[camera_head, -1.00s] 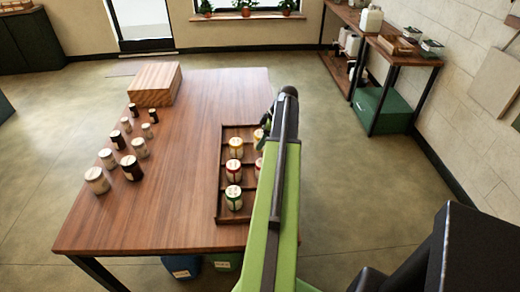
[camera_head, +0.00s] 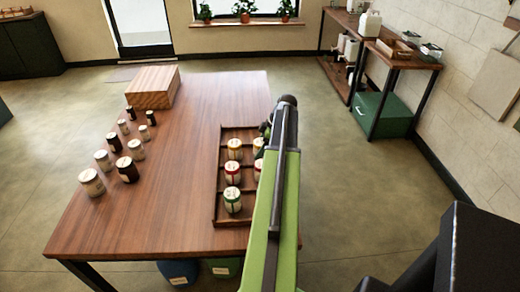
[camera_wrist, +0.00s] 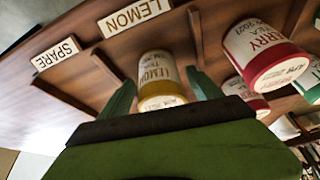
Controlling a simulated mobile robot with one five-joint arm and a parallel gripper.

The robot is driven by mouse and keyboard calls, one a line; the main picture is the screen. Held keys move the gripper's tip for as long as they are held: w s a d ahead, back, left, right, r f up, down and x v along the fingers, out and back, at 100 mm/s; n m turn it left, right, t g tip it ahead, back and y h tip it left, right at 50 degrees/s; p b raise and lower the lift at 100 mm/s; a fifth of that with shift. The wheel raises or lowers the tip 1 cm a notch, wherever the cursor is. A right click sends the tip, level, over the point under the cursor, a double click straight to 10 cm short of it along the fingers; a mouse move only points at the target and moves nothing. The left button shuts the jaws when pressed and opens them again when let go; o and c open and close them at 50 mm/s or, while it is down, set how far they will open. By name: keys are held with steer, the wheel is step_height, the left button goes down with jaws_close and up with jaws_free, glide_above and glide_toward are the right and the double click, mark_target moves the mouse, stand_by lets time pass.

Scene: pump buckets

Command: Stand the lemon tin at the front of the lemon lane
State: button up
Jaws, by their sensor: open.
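A lemon tin (camera_wrist: 160,82), pale with a yellow band, stands in the lane by the LEMON sign (camera_wrist: 134,16). My gripper (camera_wrist: 162,92) is open, with one green finger on each side of this tin in the wrist view. Whether the fingers touch it I cannot tell. In the head view my gripper (camera_head: 267,130) is over the far right part of the dark wooden rack (camera_head: 219,190), largely hidden behind my arm. A yellow-banded tin (camera_head: 234,149) shows in the rack there.
A SPARE sign (camera_wrist: 56,53) marks another lane. A green-banded tin (camera_head: 232,200) stands in the rack's near part. Several white and dark tins (camera_head: 91,182) and a wooden block (camera_head: 153,87) are at the table's left; its middle is clear.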

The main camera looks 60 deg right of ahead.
steer(key=shift+r, duration=0.1)
steer(key=shift+r+p, duration=0.3)
steer(key=shift+p, duration=0.05)
steer(key=p+v, duration=1)
steer(key=v, duration=0.1)
steer(key=shift+s+r, duration=0.2)
steer(key=shift+s, duration=0.05)
